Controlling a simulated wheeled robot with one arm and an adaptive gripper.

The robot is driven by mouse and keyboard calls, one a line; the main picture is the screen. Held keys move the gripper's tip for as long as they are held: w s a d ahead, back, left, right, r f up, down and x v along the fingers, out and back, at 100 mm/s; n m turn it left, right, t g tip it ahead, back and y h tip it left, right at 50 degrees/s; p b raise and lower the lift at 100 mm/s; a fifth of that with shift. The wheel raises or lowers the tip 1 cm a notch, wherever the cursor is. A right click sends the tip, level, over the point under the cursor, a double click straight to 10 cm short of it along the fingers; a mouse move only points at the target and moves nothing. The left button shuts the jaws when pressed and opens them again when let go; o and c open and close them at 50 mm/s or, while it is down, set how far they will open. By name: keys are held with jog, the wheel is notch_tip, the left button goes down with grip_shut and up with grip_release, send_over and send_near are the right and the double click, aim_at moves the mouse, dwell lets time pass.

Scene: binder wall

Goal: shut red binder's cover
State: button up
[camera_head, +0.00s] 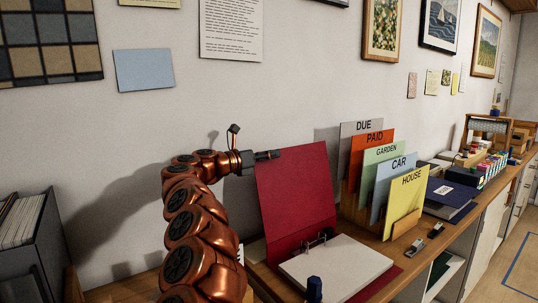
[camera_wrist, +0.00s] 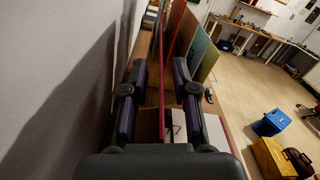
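The red binder lies open on the shelf top in the head view, its red cover (camera_head: 297,195) standing up and leaning toward the wall. Its white paper block (camera_head: 335,268) lies flat in front, by the metal rings (camera_head: 318,240). My gripper (camera_head: 270,155) is at the cover's upper left corner, fingers pointing right. In the wrist view my gripper (camera_wrist: 159,65) has its two dark fingers apart. The cover also shows there as a thin red edge-on strip (camera_wrist: 161,100) between them, with no clear contact on either side.
Upright labelled folders (camera_head: 405,197) stand just right of the cover. A dark blue binder (camera_head: 450,197) lies beyond them. A small dark blue object (camera_head: 314,289) stands at the paper's near edge. A grey file box (camera_head: 32,245) is at far left. The wall is close behind.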

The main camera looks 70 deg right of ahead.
grip_shut()
dwell(0.7)
